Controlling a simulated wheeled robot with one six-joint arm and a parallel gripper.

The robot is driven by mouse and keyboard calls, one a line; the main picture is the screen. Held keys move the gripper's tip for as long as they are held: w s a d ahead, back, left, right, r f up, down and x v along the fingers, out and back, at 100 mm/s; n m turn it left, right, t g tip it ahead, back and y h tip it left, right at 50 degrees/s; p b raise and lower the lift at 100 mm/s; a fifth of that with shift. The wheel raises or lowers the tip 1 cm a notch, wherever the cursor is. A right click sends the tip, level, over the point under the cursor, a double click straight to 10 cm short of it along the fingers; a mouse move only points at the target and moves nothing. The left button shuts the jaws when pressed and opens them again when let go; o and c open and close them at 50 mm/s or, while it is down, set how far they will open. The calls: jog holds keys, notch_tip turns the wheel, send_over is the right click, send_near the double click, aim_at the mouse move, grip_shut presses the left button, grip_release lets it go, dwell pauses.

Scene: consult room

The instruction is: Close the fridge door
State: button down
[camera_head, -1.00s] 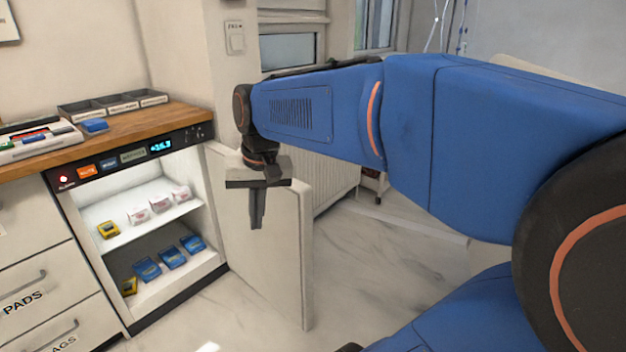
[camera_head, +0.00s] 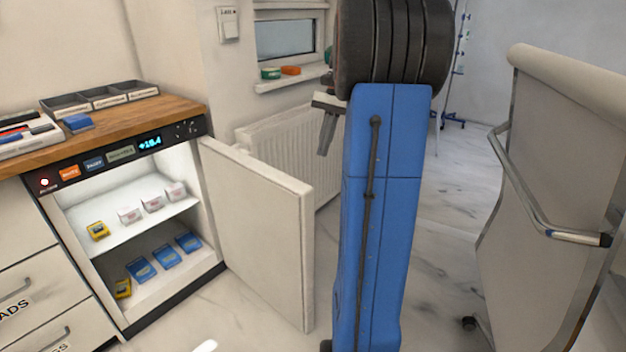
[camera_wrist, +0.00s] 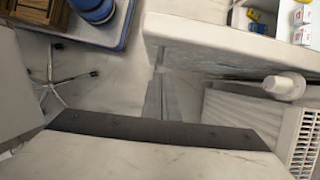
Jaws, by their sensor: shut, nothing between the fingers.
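The white fridge door (camera_head: 262,235) stands wide open in the head view, swung out to the right of the lit fridge (camera_head: 72,220). My gripper (camera_head: 324,148) is shut and empty, pointing down just right of the door's free edge in the picture, on the radiator side, partly hidden by my arm. In the wrist view the shut fingers (camera_wrist: 160,100) point down beside the pale door (camera_wrist: 225,35), with a narrow gap seeming to separate them. Contact cannot be seen.
A white radiator (camera_head: 292,140) stands behind the door under the window sill. A wheeled white screen or couch with a metal rail (camera_head: 545,225) is at the right. The wooden counter (camera_head: 150,115) carries trays. Marble floor (camera_head: 225,325) in front of the fridge is clear.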

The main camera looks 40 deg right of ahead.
jog(key=x, duration=0.3)
jog(key=a+x, duration=0.1)
jog(key=x, duration=0.3)
jog(key=a+x, duration=0.1)
jog(key=x, duration=0.3)
jog(key=shift+s+r, duration=0.1)
jog(key=shift+r, duration=0.35)
jog(key=shift+a, duration=0.45)
